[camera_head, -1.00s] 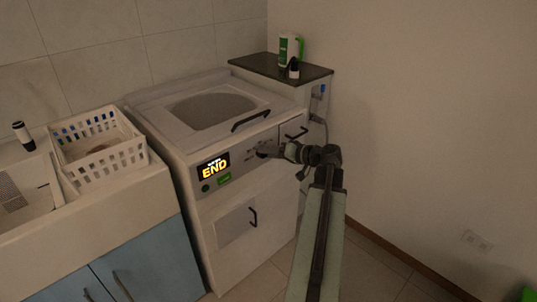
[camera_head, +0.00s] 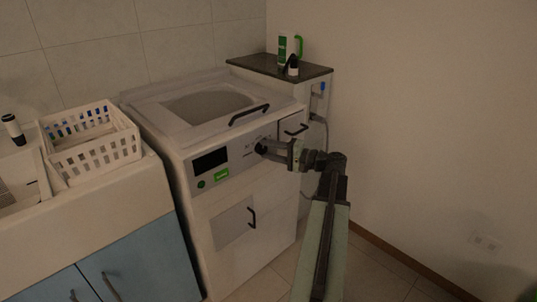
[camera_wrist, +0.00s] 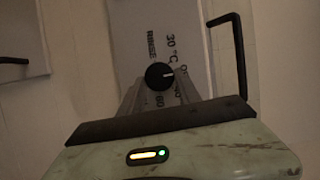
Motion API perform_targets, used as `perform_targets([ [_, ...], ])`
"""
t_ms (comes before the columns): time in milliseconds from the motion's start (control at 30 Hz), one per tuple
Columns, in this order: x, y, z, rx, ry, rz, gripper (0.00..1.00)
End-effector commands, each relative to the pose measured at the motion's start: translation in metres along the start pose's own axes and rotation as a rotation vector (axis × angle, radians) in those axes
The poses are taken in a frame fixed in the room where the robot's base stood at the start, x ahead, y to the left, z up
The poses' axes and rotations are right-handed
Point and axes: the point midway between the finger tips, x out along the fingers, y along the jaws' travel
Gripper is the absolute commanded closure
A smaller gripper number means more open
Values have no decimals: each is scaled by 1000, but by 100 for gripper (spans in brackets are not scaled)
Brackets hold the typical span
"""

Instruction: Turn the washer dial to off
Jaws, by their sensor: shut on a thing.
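The washer (camera_head: 225,240) stands in the middle of the head view, and its display (camera_head: 210,161) is dark. In the head view the dial (camera_head: 261,147) is partly hidden by my gripper (camera_head: 267,149). My gripper (camera_wrist: 158,84) has a finger on each side of the dial and is shut on it. Printed labels such as "30 °C" and "RINSE" surround the dial; the off label cannot be made out.
A black lid handle (camera_head: 249,114) is above the panel, and a door handle (camera_head: 252,217) is below it. A white basket (camera_head: 95,155) stands on the left counter. Bottles stand on the dark shelf (camera_head: 255,65).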

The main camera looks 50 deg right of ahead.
Motion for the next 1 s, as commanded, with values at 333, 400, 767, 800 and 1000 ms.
perform_targets([
  [333, 0, 2, 0, 56, 0, -21, 100],
  [400, 0, 1, 0, 58, 0, -22, 100],
  [767, 0, 1, 0, 57, 0, -22, 38],
  [800, 0, 1, 0, 57, 0, -22, 38],
  [1000, 0, 1, 0, 56, 0, -23, 38],
])
